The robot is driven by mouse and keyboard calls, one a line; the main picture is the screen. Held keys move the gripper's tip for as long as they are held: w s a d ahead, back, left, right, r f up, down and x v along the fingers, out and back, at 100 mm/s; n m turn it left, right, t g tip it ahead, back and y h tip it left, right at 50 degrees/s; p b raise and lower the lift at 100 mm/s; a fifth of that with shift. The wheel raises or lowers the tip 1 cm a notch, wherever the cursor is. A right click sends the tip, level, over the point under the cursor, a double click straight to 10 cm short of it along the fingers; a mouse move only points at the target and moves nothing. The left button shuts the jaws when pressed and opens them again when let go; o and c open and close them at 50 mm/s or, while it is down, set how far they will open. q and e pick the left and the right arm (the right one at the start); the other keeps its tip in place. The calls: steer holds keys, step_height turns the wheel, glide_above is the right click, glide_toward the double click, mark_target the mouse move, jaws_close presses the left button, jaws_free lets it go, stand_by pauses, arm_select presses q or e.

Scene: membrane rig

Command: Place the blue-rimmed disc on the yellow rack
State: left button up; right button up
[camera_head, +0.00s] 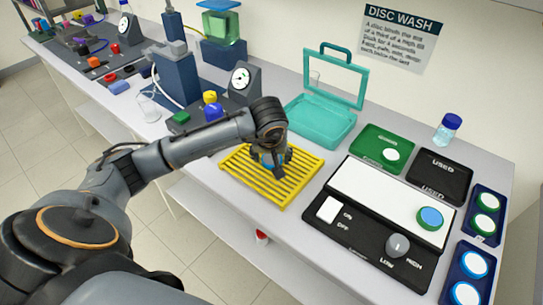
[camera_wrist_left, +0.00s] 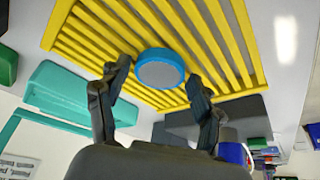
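The yellow slatted rack (camera_head: 300,167) lies on the bench, in front of the teal case. My left gripper (camera_head: 272,165) is low over the rack's middle. In the left wrist view, a blue-rimmed disc (camera_wrist_left: 160,69) with a grey face is at the slats of the rack (camera_wrist_left: 75,35), between the spread fingers of my left gripper (camera_wrist_left: 157,72). A gap shows beside the disc on the left; the right finger is very close to it. The head view mostly hides this disc behind the gripper. My right gripper is not in view.
Several discs sit in dark blue trays (camera_head: 487,238) at the right. A teal case (camera_head: 318,122), green tray (camera_head: 375,143) and black used tray (camera_head: 440,172) stand behind.

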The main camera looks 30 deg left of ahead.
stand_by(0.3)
arm_select(q)
steer(key=shift+r, duration=0.25)
steer(key=b+v, duration=0.1)
steer(key=v, duration=1.1)
steer(key=shift+f, duration=0.15)
